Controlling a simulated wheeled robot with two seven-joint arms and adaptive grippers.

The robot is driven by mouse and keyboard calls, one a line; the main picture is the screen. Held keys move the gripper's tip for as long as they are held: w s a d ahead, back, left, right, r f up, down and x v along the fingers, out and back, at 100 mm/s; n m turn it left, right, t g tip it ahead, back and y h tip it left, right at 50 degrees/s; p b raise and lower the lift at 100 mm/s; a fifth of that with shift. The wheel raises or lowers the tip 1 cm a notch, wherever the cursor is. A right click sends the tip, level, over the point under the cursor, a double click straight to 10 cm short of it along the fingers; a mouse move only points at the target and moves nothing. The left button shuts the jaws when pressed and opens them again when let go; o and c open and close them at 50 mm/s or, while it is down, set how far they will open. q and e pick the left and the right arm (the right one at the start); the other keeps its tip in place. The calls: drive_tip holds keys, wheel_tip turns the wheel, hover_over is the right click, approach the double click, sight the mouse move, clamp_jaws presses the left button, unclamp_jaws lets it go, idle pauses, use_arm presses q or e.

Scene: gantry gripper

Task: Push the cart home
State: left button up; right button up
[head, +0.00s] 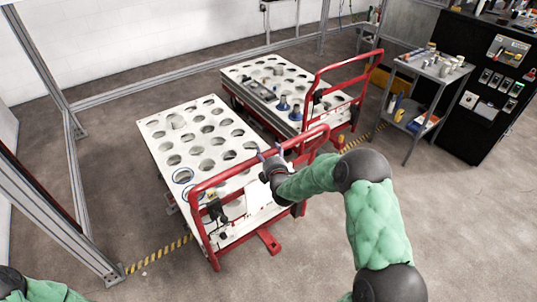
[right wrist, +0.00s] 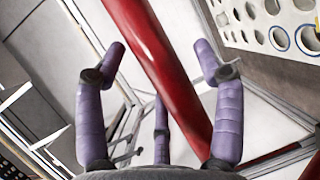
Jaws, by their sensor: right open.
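The nearer cart (head: 158,128) has a white top with rows of round holes and a red tubular push handle (head: 205,186) on its front right side. A second, similar cart (head: 245,70) stands behind it to the right with its own red handle (head: 345,66). My right gripper (head: 271,153) is at the upper bar of the nearer handle. In the right wrist view, its purple fingers (right wrist: 160,55) are apart, with a red bar (right wrist: 158,62) running between them. I cannot tell whether they touch it. My left gripper is out of view; only its green arm shows at bottom left.
A metal frame (head: 68,112) borders the carts on the left and back. Yellow-black floor tape (head: 160,252) runs along the front. A grey tool trolley (head: 432,68) and a black control cabinet (head: 484,90) stand at the right. The lower right floor is clear.

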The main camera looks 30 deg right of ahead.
drive_tip(key=shift+w+d, duration=0.1)
drive_tip(key=shift+w, duration=0.3)
drive_tip(key=shift+c, duration=0.3)
